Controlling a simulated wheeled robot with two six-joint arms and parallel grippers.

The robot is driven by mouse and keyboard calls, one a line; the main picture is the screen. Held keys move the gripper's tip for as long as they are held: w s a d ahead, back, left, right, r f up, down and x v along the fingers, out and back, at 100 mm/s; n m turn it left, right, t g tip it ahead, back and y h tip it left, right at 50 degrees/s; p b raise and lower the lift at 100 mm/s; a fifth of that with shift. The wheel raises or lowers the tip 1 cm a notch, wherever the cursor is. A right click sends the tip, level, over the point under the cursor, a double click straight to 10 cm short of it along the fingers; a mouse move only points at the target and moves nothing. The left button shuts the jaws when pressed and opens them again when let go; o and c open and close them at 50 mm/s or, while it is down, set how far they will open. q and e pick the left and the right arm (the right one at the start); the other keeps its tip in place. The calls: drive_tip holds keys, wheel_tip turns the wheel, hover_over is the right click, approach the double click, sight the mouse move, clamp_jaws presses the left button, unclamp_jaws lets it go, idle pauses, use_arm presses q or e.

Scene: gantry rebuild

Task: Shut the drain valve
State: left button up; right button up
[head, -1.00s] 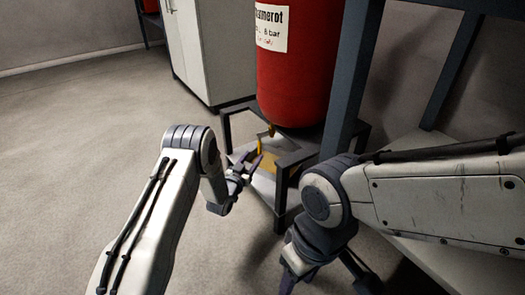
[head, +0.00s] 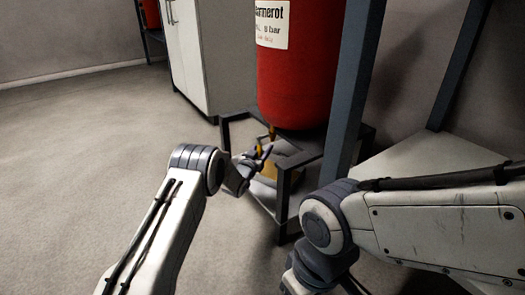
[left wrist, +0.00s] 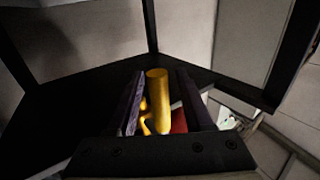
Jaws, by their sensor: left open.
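The red tank (head: 295,70) hangs in a dark frame, with a small brass drain fitting (head: 272,132) under its bottom. A yellow valve lever (head: 261,147) shows beside my left gripper (head: 264,156) below the tank. In the left wrist view the yellow lever (left wrist: 158,98) stands between the two dark fingers of the left gripper (left wrist: 160,88). The fingers are apart, with a gap visible on the lever's right side. Smaller yellow parts show low beside the lever. My right arm ends at the bottom edge of the head view, and its gripper is cut off.
The dark stand (head: 285,175) has legs and rails around the space under the tank. A blue-grey post (head: 350,90) rises right of the tank, near my right arm. A white cabinet (head: 195,50) stands behind on the left. The floor at left is clear.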

use_arm(q)
drive_tip(key=shift+c, duration=0.3)
clamp_jaws()
drive_tip(key=shift+s, duration=0.1)
idle(1.0)
